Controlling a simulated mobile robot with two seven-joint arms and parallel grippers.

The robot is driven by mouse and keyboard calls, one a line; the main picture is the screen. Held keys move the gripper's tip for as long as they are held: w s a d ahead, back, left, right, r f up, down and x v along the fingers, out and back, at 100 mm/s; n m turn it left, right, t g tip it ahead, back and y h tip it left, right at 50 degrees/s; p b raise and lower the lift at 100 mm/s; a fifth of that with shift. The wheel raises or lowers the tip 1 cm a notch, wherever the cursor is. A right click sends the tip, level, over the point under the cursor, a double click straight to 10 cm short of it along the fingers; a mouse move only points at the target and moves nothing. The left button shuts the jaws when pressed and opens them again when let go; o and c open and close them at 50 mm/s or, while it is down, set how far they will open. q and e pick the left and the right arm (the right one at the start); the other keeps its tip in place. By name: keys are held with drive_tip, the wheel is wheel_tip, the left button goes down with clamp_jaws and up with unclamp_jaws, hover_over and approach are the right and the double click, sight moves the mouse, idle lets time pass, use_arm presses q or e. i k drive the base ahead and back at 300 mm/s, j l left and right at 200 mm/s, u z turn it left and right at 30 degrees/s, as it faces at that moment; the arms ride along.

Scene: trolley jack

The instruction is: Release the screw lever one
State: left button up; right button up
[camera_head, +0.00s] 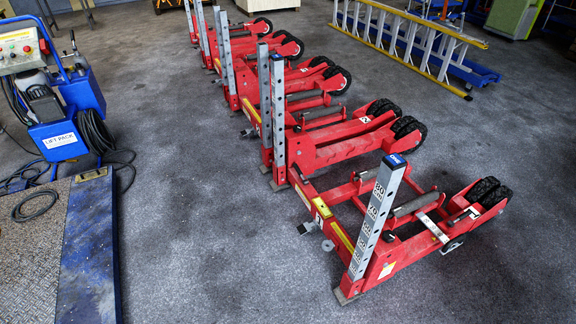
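The nearest red trolley jack (385,262) stands on the grey floor at the lower right, with an upright perforated silver post (376,215) with a blue cap and number labels. A small grey metal fitting (308,227) sticks out on its left side, with a round grey piece (328,245) beside it. A flat silver bar (432,228) crosses its right part near the black wheels (484,190). I cannot tell which of these parts is the screw lever one. Neither of my grippers shows in the head view.
More red jacks (345,140) stand in a row behind. A blue lift pack (60,120) with cables stands at the left beside a blue-edged platform (88,250). The floor in front is clear.

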sight(300, 172)
drive_tip(key=i+j+z, duration=0.3)
drive_tip(key=z, duration=0.25)
drive_tip(key=i+j+z, duration=0.25)
drive_tip(key=z, duration=0.2)
drive_tip(key=i+j+z, duration=0.15)
drive_tip(key=j, duration=0.15)
drive_tip(key=i+j+z, duration=0.1)
drive_tip(key=j, duration=0.15)
drive_tip(key=i+j+z, duration=0.15)
drive_tip(key=j, duration=0.15)
drive_tip(key=i+j, duration=0.1)
drive_tip(key=j, duration=0.25)
drive_tip(key=i+j, duration=0.15)
drive_tip(key=j, duration=0.25)
drive_tip(key=i+j+z, duration=0.1)
drive_tip(key=j, duration=0.25)
drive_tip(key=i+j, duration=0.15)
drive_tip(key=j, duration=0.2)
drive_tip(key=i+j, duration=0.1)
drive_tip(key=j, duration=0.3)
